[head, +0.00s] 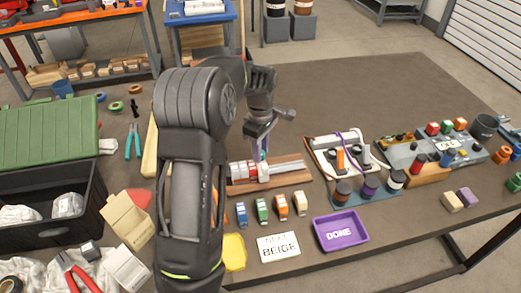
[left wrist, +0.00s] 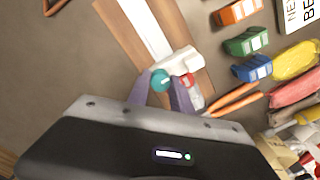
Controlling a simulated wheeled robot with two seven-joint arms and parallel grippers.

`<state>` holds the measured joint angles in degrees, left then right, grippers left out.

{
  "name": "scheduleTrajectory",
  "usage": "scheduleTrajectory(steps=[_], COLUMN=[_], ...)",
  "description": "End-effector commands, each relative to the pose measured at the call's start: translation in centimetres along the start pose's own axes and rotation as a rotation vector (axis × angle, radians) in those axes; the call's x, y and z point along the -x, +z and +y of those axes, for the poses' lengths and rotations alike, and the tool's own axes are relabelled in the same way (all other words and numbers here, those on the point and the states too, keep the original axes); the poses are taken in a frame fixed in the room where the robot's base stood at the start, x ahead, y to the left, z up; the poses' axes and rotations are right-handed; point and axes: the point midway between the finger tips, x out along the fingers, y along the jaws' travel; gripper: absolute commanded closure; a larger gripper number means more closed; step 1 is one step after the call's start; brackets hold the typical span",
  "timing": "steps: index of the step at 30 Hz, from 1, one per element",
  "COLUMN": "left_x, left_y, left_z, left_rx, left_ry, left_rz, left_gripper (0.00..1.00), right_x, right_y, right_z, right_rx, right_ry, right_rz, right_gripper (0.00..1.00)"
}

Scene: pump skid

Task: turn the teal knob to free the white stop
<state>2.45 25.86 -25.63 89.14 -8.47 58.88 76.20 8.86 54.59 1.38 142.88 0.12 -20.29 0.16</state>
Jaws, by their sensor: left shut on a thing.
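The teal knob (left wrist: 160,80) shows at the fingertips of my left gripper (left wrist: 168,92) in the left wrist view. A small teal patch (head: 264,155) of it shows under the gripper (head: 262,147) in the head view. The purple fingers are shut on the knob, pointing down from above, and partly hide it. The white stop (left wrist: 180,62) sits right beside the knob, across a pale rail on a wooden board (head: 296,164). It also shows in the head view (head: 262,171). A red part (left wrist: 188,80) is next to it. My right gripper is not in view.
Blue, green, orange and beige blocks (head: 300,204) stand in front of the board. A card reading BEIGE (head: 278,247) and a purple DONE tray (head: 340,242) lie nearer the edge. My left arm hides part of the table.

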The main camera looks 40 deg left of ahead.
Motion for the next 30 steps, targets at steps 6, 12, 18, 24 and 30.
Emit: scheduleTrajectory(steps=[6,12,18,24,30], left_x=[0.1,0.0,0.0,0.5,3.0], left_y=[-0.1,0.0,0.0,0.0,0.0], left_z=[0.1,0.0,0.0,0.1,0.1], left_rx=[0.001,-0.001,-0.001,-0.002,-0.002], left_ry=[0.003,0.001,0.001,0.002,0.005], left_rz=[0.001,0.0,0.0,0.0,0.0], left_gripper=[0.71,0.55,0.51,0.51,0.51], right_x=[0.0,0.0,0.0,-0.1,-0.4], right_y=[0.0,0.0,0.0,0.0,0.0], right_z=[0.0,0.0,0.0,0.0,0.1], right_rx=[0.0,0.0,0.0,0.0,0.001], right_ry=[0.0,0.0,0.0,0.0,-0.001], right_rz=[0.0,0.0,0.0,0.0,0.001], right_gripper=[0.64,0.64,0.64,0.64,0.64])
